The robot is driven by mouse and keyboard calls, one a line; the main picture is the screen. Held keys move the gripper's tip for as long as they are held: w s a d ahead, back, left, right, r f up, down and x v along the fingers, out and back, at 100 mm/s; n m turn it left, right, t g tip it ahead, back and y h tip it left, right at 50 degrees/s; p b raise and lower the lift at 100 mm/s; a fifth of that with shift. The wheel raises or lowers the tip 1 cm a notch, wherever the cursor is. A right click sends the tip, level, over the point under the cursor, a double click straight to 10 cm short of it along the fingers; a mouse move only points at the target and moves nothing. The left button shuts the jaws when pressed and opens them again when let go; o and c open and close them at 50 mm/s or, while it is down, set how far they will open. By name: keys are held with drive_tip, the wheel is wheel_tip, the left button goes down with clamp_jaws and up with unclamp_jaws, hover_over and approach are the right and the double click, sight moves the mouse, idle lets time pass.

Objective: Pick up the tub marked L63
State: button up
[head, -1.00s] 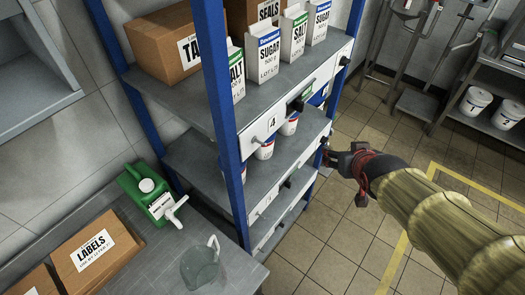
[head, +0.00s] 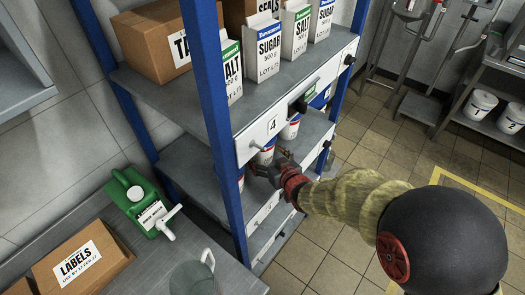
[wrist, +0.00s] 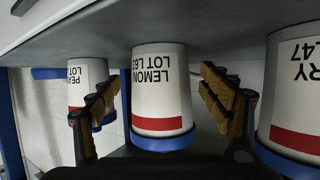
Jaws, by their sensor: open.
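The tub marked L63 (wrist: 160,95) is white with a red band and a blue rim. It appears upside down in the wrist view, with LEMON on its label. My gripper (wrist: 158,105) is open, with one finger on each side of this tub and gaps visible between. In the head view my gripper (head: 268,168) reaches in at the front of the middle shelf, below the plate marked 4. A tub (head: 265,154) shows just behind it there, mostly hidden by the plate and my gripper; its label cannot be read.
In the wrist view, neighbouring tubs stand left (wrist: 88,85) and right (wrist: 295,95), close to my fingers. The upper shelf (head: 180,100) holds cartons and boxes above. A blue post (head: 212,120) stands left of my gripper.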

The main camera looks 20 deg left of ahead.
drive_tip(key=x, duration=0.3)
drive_tip(key=shift+w+a+f+b, duration=0.1)
drive_tip(key=shift+a+f+b, duration=0.05)
drive_tip(key=shift+b, duration=0.25)
drive_tip(key=shift+c, duration=1.2)
drive_tip(key=c, duration=1.5)
